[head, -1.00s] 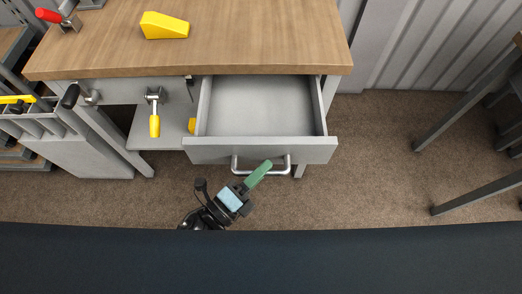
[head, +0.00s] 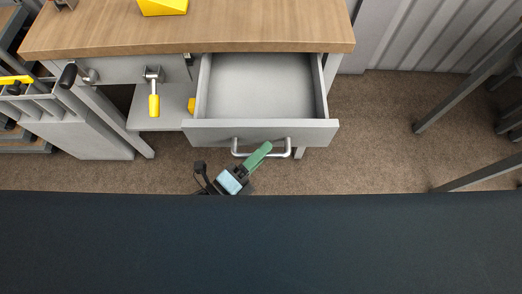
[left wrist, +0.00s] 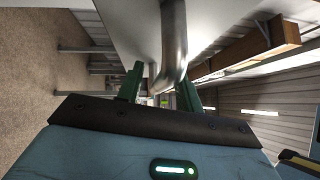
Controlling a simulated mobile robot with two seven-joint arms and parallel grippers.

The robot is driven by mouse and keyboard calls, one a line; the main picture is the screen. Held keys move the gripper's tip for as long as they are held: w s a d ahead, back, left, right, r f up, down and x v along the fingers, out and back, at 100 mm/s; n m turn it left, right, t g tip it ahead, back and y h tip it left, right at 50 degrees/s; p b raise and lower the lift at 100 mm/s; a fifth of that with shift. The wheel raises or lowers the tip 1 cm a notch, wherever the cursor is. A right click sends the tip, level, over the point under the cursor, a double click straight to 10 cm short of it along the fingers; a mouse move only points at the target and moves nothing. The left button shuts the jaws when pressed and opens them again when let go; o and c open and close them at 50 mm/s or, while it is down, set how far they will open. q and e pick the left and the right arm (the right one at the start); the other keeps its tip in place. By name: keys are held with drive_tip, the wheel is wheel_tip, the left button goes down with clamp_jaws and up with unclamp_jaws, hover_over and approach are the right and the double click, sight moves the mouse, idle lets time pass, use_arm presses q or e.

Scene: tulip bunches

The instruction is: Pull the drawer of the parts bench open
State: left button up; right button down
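The drawer (head: 258,132) of the parts bench (head: 240,35) stands well open, and its grey inside looks empty. Its metal handle (head: 236,152) runs along the front panel. My left gripper (head: 259,154) is at the handle, with one green finger showing clearly in the head view. In the left wrist view the handle (left wrist: 173,30) passes between the two green fingers of my left gripper (left wrist: 163,85), which appear closed around it. The exact contact is partly hidden. My right gripper is in neither view.
A yellow wedge (head: 163,6) lies on the bench top. A yellow-handled tool (head: 153,95) hangs at the bench front, left of the drawer. A grey rack (head: 85,125) stands at the left. Brown floor (head: 375,135) is clear to the right, before dark metal legs (head: 470,176).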

use_arm(q)
drive_tip(key=v, duration=0.7)
drive_tip(key=shift+s+a+b, duration=0.2)
drive_tip(key=shift+s+b, duration=0.1)
drive_tip(key=shift+b, duration=0.05)
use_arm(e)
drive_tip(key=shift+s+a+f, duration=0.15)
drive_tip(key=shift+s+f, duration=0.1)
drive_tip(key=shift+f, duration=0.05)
use_arm(q)
drive_tip(key=shift+f, duration=0.15)
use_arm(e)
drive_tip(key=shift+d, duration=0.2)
